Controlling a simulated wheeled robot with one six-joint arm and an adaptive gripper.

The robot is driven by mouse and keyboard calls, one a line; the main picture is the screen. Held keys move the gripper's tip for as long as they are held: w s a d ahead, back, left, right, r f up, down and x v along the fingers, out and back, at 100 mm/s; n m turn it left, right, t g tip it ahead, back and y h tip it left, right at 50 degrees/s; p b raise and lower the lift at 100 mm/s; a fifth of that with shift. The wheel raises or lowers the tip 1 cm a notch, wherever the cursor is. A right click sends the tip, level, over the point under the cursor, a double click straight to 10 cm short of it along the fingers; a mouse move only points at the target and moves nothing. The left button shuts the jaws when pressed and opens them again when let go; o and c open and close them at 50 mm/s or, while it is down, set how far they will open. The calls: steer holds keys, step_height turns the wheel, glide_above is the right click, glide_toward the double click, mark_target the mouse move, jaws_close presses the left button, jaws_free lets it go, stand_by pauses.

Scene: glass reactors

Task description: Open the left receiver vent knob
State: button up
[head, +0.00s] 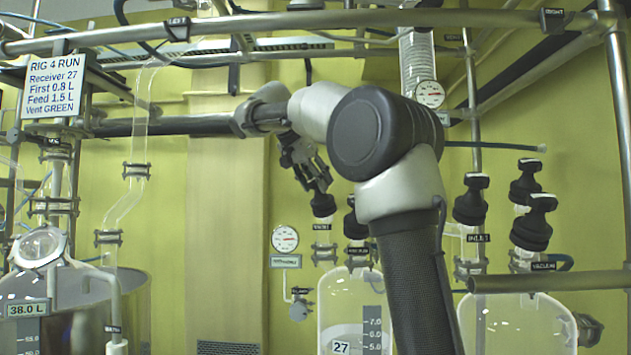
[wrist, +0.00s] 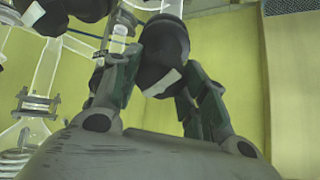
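The left receiver (head: 350,300), a clear glass vessel marked 27, stands right of centre in the head view, partly behind my arm. Two black knobs sit above it. The left one, the vent knob (head: 323,205), is upright over a small label too blurred to read surely. My gripper (head: 320,183) comes down at a slant from the upper left, its fingertips at this knob's top. In the wrist view, a black knob (wrist: 162,50) with a pale mark lies between the two spread fingers of my gripper (wrist: 162,62). Whether the fingers touch it is unclear.
The second knob (head: 356,226) stands close on the right. A right-hand receiver (head: 520,325) carries more black knobs (head: 470,200). A gauge (head: 285,239) hangs left of the vent knob. Metal rails (head: 300,20) cross above. A sign (head: 54,88) reads Vent GREEN.

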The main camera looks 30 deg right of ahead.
steer(key=shift+c, duration=0.6)
steer(key=shift+n, duration=0.3)
steer(key=n+t, duration=0.1)
steer(key=n, duration=0.4)
steer(key=shift+n+y, duration=0.4)
steer(key=n+y, duration=0.1)
steer(key=n, duration=0.2)
steer(key=n+t, duration=0.1)
steer(key=n, duration=0.3)
steer(key=shift+n+y, duration=0.3)
steer(key=shift+y, duration=0.1)
steer(key=n, duration=0.3)
steer(key=n+y, duration=0.1)
steer(key=n, duration=0.2)
steer(key=shift+n+y, duration=0.3)
steer(key=n+g, duration=0.1)
steer(key=n, duration=0.4)
steer(key=shift+y, duration=0.4)
steer(key=shift+a+n, duration=0.1)
steer(key=shift+n, duration=0.3)
